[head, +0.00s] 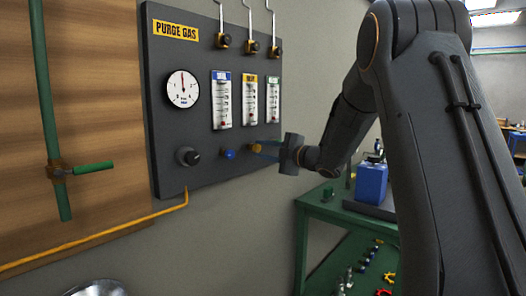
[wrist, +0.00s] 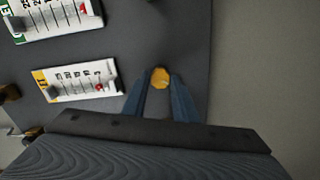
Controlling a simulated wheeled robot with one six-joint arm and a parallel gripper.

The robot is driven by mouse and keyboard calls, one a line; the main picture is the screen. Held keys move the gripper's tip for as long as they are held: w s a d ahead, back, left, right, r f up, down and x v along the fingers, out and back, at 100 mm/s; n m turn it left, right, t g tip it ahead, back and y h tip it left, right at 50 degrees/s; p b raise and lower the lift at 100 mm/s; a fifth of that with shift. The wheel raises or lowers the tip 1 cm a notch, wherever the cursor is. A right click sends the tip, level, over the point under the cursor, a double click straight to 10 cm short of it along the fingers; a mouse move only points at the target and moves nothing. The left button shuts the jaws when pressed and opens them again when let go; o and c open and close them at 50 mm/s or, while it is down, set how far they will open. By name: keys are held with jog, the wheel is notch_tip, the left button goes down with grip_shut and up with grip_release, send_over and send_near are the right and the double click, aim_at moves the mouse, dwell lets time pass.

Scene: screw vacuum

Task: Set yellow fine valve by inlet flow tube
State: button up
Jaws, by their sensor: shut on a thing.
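The yellow valve knob (head: 256,148) is on the dark panel, below the flow tube with the yellow label (head: 249,102). In the wrist view the yellow knob (wrist: 160,78) sits between the blue fingertips of my gripper (wrist: 160,84). My gripper (head: 262,150) reaches the panel from the right and is shut on this knob. The yellow-labelled tube also shows in the wrist view (wrist: 78,84), with its red float near the zero end of the scale. The label's wording is too small to read surely.
The panel (head: 165,130) also carries a pressure gauge (head: 183,89), a black knob (head: 187,156), a blue knob (head: 228,154), and blue-labelled (head: 222,100) and green-labelled (head: 272,100) tubes. A green bench (head: 318,212) with a blue container (head: 371,183) stands below right.

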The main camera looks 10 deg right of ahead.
jog(key=o, duration=1)
jog(key=shift+o, duration=0.2)
jog(key=shift+d, duration=0.1)
jog(key=v, duration=0.7)
jog(key=shift+s+b, duration=0.25)
jog(key=shift+b, duration=0.2)
jog(key=shift+d, duration=0.2)
